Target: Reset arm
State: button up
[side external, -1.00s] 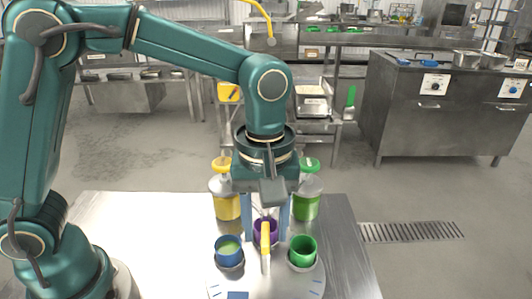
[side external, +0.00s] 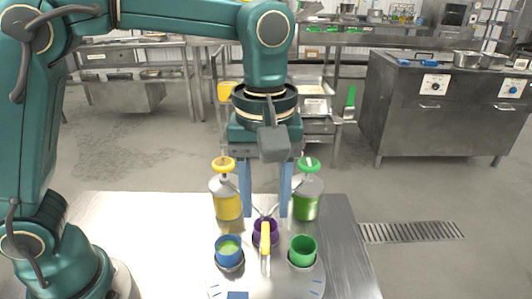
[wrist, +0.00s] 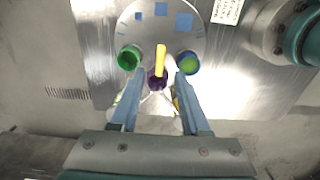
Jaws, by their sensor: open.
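My gripper (side external: 265,212) hangs with its two blue fingers spread apart and empty, above and behind the cups. In the wrist view the fingers (wrist: 161,100) point toward the round plate (wrist: 161,14). A purple cup (side external: 264,236) sits between the fingers' line, with a yellow handle (side external: 265,238) in front of or over it. A blue cup (side external: 229,257) with yellow-green contents stands at the left. A green cup (side external: 303,257) stands at the right. The cups also show in the wrist view: green (wrist: 128,60), blue (wrist: 188,64).
A yellow dispenser (side external: 227,195) and a green dispenser (side external: 307,196) stand behind the cups, close to the fingers. The metal table (side external: 130,215) is bare at the left. Steel counters and shelves stand well back.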

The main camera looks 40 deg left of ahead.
jog(key=s+a+r+t, duration=0.3)
jog(key=s+a+r, duration=0.15)
jog(key=a, duration=0.35)
jog(key=s+a+f+m+t, duration=0.2)
jog(key=s+f+m, duration=0.2)
jog(key=m, duration=0.5)
jog(key=shift+s+a+f+t, duration=0.25)
jog(key=shift+a+f+t, duration=0.05)
jog(key=shift+a, duration=0.1)
